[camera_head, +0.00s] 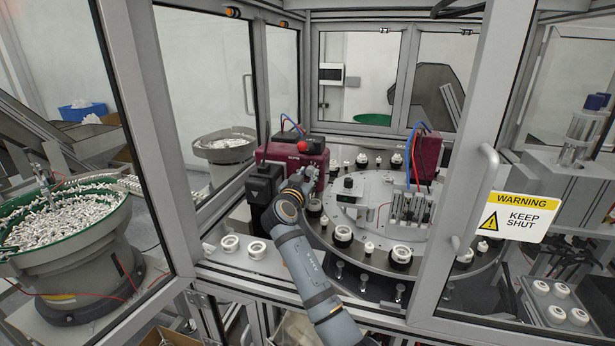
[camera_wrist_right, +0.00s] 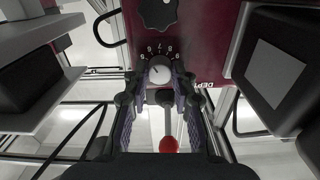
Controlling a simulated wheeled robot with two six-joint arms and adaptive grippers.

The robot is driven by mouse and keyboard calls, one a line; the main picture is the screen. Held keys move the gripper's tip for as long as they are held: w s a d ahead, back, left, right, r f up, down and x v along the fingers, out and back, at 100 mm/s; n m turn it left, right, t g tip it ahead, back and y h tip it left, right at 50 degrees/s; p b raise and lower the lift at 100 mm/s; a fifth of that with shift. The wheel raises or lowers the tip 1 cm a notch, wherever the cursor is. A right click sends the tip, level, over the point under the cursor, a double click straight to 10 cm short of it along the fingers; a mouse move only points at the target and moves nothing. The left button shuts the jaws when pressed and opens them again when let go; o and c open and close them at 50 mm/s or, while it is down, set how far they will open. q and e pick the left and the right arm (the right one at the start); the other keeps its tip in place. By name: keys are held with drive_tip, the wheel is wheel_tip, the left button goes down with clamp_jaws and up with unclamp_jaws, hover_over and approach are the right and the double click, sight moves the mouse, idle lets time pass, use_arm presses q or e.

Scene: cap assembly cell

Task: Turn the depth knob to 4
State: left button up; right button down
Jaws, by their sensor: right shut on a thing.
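The depth knob (camera_wrist_right: 159,73) is a small pale round knob on a maroon unit (camera_head: 283,152), with white numerals around part of its rim. The knob shows in the right wrist view, upside down. My right gripper (camera_wrist_right: 158,84) has its two fingers on either side of the knob and is shut on it. Part of the word DEPTH shows beside it. I cannot read for certain which numeral the knob's mark points at. In the head view my right gripper (camera_head: 304,178) is at the unit's front and hides the knob. My left gripper is not in view.
A lever with a red ball (camera_wrist_right: 168,145) is close to the fingers; the red ball also shows in the head view (camera_head: 302,146). A black knob (camera_wrist_right: 158,12) is on the same panel. A rotary table (camera_head: 360,262) with fixtures is right of my arm. Door frames flank the opening.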

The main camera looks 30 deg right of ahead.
drive_tip(key=shift+n+b, duration=0.55)
drive_tip(key=shift+n, duration=0.55)
drive_tip(key=n, duration=0.2)
drive_tip(key=shift+n, duration=0.3)
drive_tip(key=n, duration=0.2)
drive_tip(key=shift+n, duration=2.3)
drive_tip(key=c, duration=1.1)
unclamp_jaws()
drive_tip(key=shift+a, duration=0.1)
